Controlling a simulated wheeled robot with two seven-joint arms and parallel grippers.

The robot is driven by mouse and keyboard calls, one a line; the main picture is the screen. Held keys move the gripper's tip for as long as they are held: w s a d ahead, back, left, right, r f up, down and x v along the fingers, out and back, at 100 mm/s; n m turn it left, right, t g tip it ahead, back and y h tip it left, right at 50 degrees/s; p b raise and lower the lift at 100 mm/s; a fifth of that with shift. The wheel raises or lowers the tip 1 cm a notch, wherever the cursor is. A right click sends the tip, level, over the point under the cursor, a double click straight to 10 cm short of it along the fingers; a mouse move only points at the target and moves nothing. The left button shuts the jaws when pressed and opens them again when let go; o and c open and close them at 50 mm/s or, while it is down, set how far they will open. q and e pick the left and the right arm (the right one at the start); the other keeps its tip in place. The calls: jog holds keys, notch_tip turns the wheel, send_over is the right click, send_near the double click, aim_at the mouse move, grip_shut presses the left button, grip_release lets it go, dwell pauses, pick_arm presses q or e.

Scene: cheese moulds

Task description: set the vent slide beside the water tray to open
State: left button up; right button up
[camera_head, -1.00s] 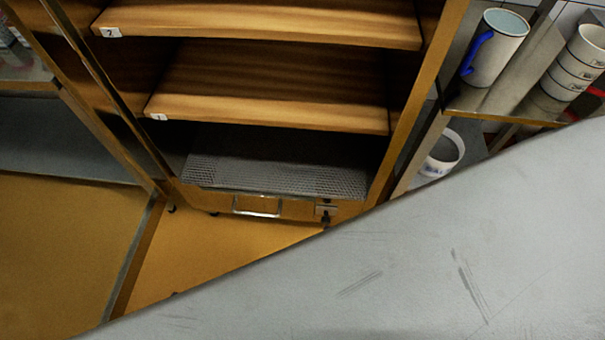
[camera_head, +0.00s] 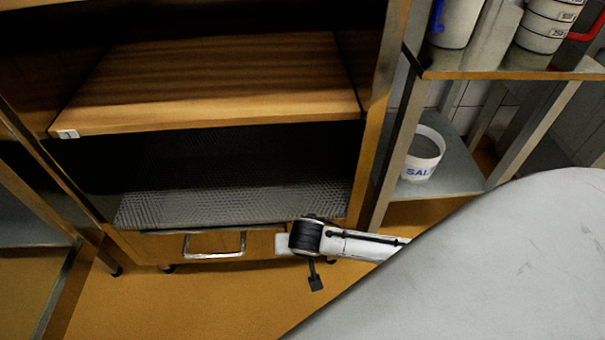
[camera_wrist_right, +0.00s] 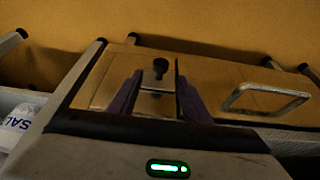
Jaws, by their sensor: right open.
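The vent slide (camera_wrist_right: 157,84), a small metal plate with a black knob (camera_wrist_right: 160,66), sits on the low wooden front of the cabinet. The water tray front (camera_head: 160,247) has a metal handle (camera_head: 215,245) to the left of the slide in the head view. The handle is at the right in the wrist view. My right gripper (camera_wrist_right: 157,76) is open, its two dark fingers on either side of the knob; whether they touch it I cannot tell. In the head view my right gripper (camera_head: 305,238) hides most of the slide. My left gripper is not in view.
A perforated metal sheet (camera_head: 230,205) lies under the wooden shelf (camera_head: 210,85) labelled 1. A white tub (camera_head: 420,155) marked SAL stands on a metal shelf at right, below mugs. A large grey surface (camera_head: 500,260) covers the lower right.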

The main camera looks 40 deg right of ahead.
jog(key=b+x, duration=0.2)
jog(key=x, duration=0.4)
jog(key=shift+f+b, duration=0.15)
jog(key=shift+b, duration=0.15)
jog(key=shift+w+f, duration=0.15)
jog(key=shift+f, duration=0.15)
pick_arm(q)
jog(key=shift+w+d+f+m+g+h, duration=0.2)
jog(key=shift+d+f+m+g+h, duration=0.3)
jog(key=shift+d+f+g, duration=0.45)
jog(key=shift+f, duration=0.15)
pick_arm(e)
grip_shut()
